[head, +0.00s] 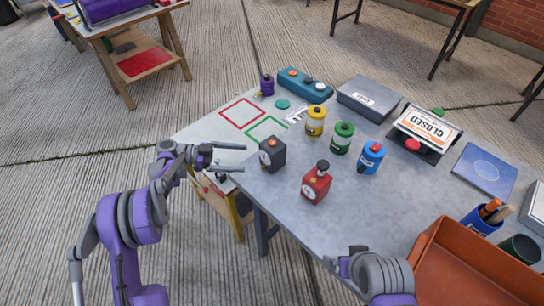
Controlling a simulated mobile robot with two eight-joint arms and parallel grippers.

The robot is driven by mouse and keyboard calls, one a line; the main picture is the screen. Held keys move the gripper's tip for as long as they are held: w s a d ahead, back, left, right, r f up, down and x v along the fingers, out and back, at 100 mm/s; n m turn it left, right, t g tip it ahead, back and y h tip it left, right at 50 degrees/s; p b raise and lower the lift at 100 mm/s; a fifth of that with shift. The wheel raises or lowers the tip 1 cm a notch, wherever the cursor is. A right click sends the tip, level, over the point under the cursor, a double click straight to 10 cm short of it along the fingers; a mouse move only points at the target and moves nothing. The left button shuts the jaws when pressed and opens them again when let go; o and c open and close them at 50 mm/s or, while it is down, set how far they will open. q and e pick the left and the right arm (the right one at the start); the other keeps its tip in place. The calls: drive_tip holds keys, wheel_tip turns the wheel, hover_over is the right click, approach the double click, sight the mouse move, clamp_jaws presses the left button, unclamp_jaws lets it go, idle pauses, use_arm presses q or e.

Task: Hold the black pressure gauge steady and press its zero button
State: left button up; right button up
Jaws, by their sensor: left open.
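The black pressure gauge (272,155) stands upright near the left edge of the grey table.
Yellow (315,121), green (342,138) and blue (370,158) canisters stand behind. Red (242,113) and green outlined squares lie beyond the gauge. An orange bin (470,262) fills the right front.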

sight(261, 160)
use_arm(q)
drive_tip(key=d, duration=0.6)
drive_tip(key=d+f, duration=0.1)
drive_tip(key=d, duration=0.2)
drive_tip(key=shift+d, duration=0.4)
use_arm(e)
drive_tip(key=shift+f, duration=0.2)
use_arm(q)
drive_tip(key=c, duration=1)
drive_tip(key=shift+s+f, duration=0.1)
use_arm(e)
clamp_jaws()
idle(0.6)
